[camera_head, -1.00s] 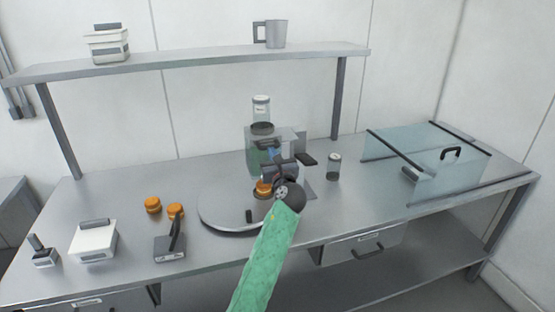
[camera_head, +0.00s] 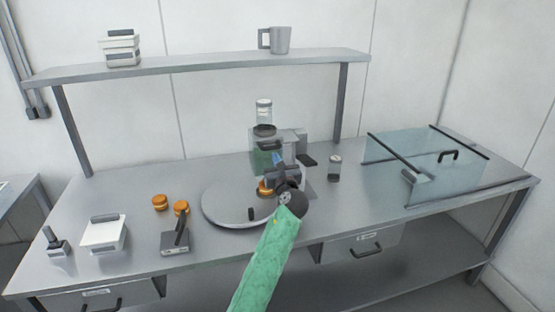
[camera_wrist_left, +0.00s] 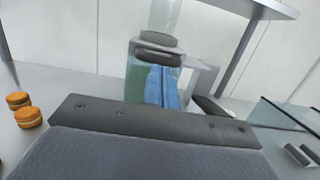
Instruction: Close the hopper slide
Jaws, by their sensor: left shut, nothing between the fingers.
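The hopper machine (camera_head: 292,140) stands at the back middle of the table, with a clear jar (camera_head: 264,108) on top and a dark collar below it. A black handle (camera_head: 307,160) sticks out on its right side; I cannot tell whether this is the slide or how far it is open. My left gripper (camera_head: 277,159) is shut and empty, its blue fingertips in front of the machine's greenish clear front. In the left wrist view the fingertips (camera_wrist_left: 166,86) overlap the machine (camera_wrist_left: 145,75); contact cannot be told. My right gripper is not in view.
A round turntable (camera_head: 220,205) with an orange round (camera_head: 264,189) lies under my arm. More orange rounds (camera_head: 160,202), a dark press-like tool (camera_head: 175,240) and a white box (camera_head: 103,235) are at left. A small jar (camera_head: 334,168) and a glass case (camera_head: 440,175) are at right.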

